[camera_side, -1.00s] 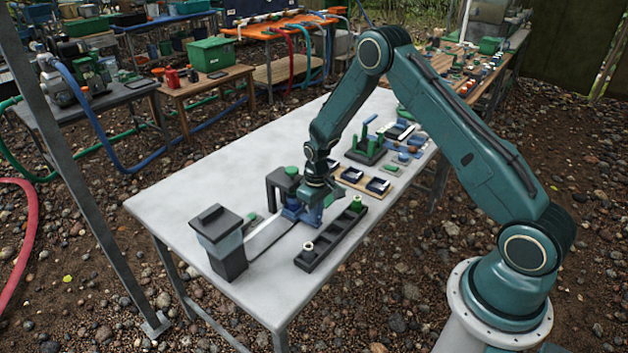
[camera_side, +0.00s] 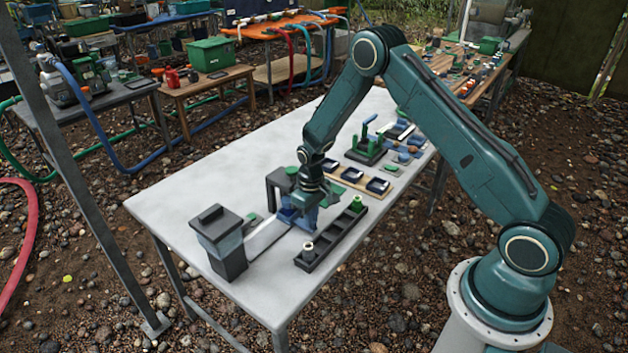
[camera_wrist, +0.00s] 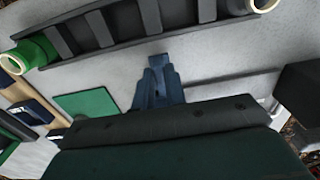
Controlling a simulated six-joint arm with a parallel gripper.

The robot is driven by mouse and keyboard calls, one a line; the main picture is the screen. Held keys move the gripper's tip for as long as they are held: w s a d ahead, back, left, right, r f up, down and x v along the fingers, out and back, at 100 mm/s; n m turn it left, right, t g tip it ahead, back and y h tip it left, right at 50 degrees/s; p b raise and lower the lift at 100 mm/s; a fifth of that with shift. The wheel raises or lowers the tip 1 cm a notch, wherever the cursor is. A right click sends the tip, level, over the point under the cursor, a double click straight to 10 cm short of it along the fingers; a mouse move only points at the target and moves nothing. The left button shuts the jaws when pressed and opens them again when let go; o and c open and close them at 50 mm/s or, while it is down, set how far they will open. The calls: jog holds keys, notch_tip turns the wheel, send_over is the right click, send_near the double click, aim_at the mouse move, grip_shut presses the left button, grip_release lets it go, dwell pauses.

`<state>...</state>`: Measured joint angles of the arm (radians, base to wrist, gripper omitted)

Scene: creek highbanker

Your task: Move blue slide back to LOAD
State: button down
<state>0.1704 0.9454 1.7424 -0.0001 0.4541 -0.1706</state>
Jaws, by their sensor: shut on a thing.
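The blue slide (camera_side: 287,216) sits on a pale track (camera_side: 264,236) on the grey table, below my gripper (camera_side: 307,201). My gripper points down and is shut on the slide. In the wrist view, blue finger parts (camera_wrist: 158,88) show at the middle, and the dark gripper body hides most of the slide. I can read no LOAD mark.
A long black rack (camera_side: 330,238) with a green ring and a cream ring lies right of the gripper. A wooden strip with dark trays (camera_side: 362,180) and a green clamp-like stand (camera_side: 367,148) are farther back. The table's left part is clear.

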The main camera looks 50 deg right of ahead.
jog(key=shift+a, duration=3.3)
jog(key=c, duration=1.5)
grip_release()
jog(key=shift+r, duration=0.1)
jog(key=shift+r, duration=3.4)
